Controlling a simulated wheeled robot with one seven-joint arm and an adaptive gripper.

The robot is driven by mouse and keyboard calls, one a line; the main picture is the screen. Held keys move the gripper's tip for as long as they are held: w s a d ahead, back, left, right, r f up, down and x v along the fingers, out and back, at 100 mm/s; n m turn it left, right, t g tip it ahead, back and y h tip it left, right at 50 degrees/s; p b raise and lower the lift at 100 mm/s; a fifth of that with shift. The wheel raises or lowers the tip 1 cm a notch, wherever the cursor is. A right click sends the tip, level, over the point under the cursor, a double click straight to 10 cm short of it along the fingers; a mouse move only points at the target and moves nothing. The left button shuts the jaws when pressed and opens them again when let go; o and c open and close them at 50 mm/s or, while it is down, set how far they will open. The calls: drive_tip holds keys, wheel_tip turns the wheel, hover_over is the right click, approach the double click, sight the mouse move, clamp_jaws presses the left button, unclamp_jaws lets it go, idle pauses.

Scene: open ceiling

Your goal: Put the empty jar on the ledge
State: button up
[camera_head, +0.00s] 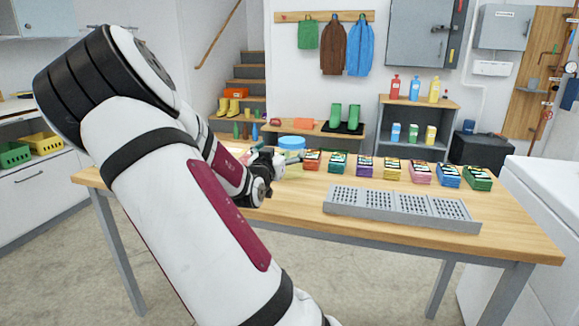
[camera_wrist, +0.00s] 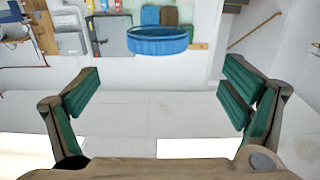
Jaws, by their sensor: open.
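The jar (camera_head: 291,145) has a blue lid and a pale, see-through body. It stands on the wooden table, next to a row of small boxes. In the wrist view its blue lid (camera_wrist: 158,41) shows beyond my fingertips, between the two fingers' lines and apart from both. My gripper (camera_head: 272,163) is at the jar's left in the head view, partly hidden by my arm. In the wrist view my gripper (camera_wrist: 159,88) is open, with nothing between its green pads. A low wooden-topped shelf (camera_head: 285,133) behind the table may be the ledge; I cannot tell for sure.
Several coloured boxes (camera_head: 364,166) line the table's back edge. A grey perforated tray (camera_head: 400,205) lies near the front of the table (camera_head: 300,215). Green boots (camera_head: 345,117) stand on the low shelf. Another shelf (camera_head: 445,103) holds bottles. My arm covers the table's left part.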

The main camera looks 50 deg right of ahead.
sight(291, 140)
drive_tip(key=x, duration=0.4)
drive_tip(key=shift+w+d+b, duration=0.1)
drive_tip(key=shift+d+b, duration=0.1)
drive_tip(key=shift+b, duration=0.15)
drive_tip(key=shift+b+x, duration=0.9)
drive_tip(key=shift+x, duration=1.8)
drive_tip(key=shift+f, duration=0.15)
drive_tip(key=shift+s, duration=0.25)
drive_tip(key=shift+c, duration=0.4)
drive_tip(key=c, duration=1.9)
